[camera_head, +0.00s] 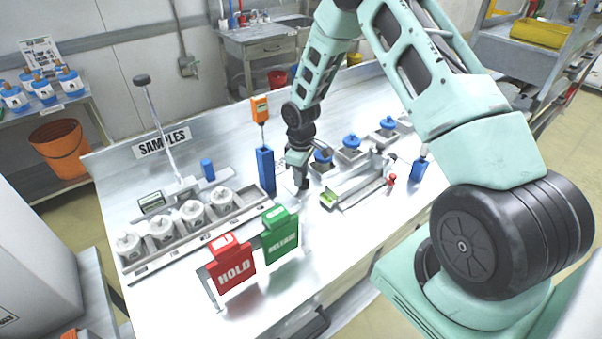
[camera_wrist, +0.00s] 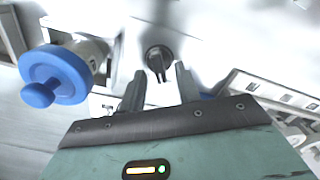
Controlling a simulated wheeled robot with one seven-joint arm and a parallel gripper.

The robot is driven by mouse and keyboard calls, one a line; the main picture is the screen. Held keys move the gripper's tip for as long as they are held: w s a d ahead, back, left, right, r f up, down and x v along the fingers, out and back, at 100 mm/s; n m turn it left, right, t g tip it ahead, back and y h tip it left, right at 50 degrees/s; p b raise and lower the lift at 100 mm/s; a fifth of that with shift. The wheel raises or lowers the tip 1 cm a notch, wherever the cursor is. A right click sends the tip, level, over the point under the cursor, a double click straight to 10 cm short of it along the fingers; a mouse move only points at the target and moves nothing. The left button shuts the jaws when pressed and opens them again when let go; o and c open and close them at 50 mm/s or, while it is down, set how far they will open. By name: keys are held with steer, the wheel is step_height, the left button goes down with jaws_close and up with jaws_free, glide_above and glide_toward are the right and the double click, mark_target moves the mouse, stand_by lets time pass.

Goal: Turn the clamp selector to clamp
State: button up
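A black round knob with a raised bar across it (camera_wrist: 158,59), which looks like the clamp selector, shows in the wrist view just ahead of my gripper (camera_wrist: 160,78). The fingers are apart, one on each side of the knob's bar in the picture. I cannot tell whether they touch it. In the head view my gripper (camera_head: 302,182) points down at the bench, left of a grey clamp-like fixture (camera_head: 358,191) with a green pad and a red knob. The selector is hidden there, and its position markings cannot be read.
A blue-lidded container (camera_wrist: 57,75) is close left in the wrist view. In the head view, a blue holder (camera_head: 265,170) stands left of my gripper. Red HOLD (camera_head: 232,268) and green RELEASE (camera_head: 280,240) signs stand in front. Sample jars (camera_head: 193,217) fill a rack at left.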

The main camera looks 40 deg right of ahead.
jaws_close()
steer(key=shift+m+b, duration=0.35)
steer(key=shift+m, duration=0.05)
steer(key=m+b, duration=0.2)
steer(key=m, duration=0.2)
steer(key=shift+d+f+m+b, duration=0.1)
steer(key=shift+d+m+b, duration=0.05)
steer(key=shift+m+b, duration=0.2)
steer(key=m, duration=0.2)
steer(key=m+b, duration=0.1)
steer(key=m, duration=0.3)
steer(key=shift+d+m+b, duration=0.25)
steer(key=shift+b, duration=0.15)
jaws_free()
